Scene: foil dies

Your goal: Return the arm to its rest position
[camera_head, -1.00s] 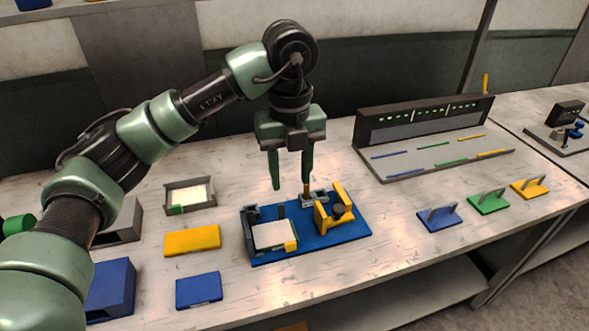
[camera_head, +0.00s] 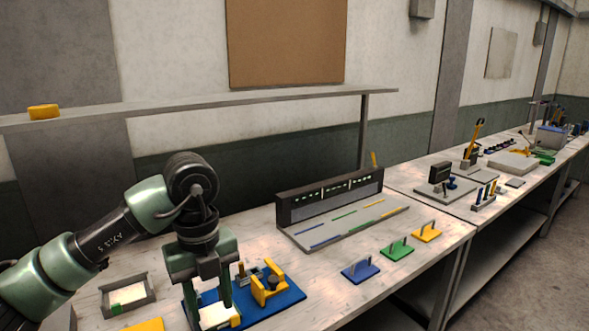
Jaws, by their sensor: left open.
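My left arm comes in from the lower left. My left gripper (camera_head: 210,304) points down with its two green fingers apart and nothing between them. It is in front of the left part of a blue base plate (camera_head: 285,299) in the picture; I cannot tell how high above it the fingertips are. The plate carries a yellow bracket (camera_head: 270,287) and a white pad (camera_head: 214,317), partly hidden by the fingers. My right gripper does not show.
A dark rack (camera_head: 325,197) with coloured strips stands behind. Blue (camera_head: 361,272), green (camera_head: 397,250) and yellow (camera_head: 427,232) handled plates lie to the right. A grey tray (camera_head: 128,295) lies left. A shelf (camera_head: 250,103) runs above. Bare bench lies between plate and rack.

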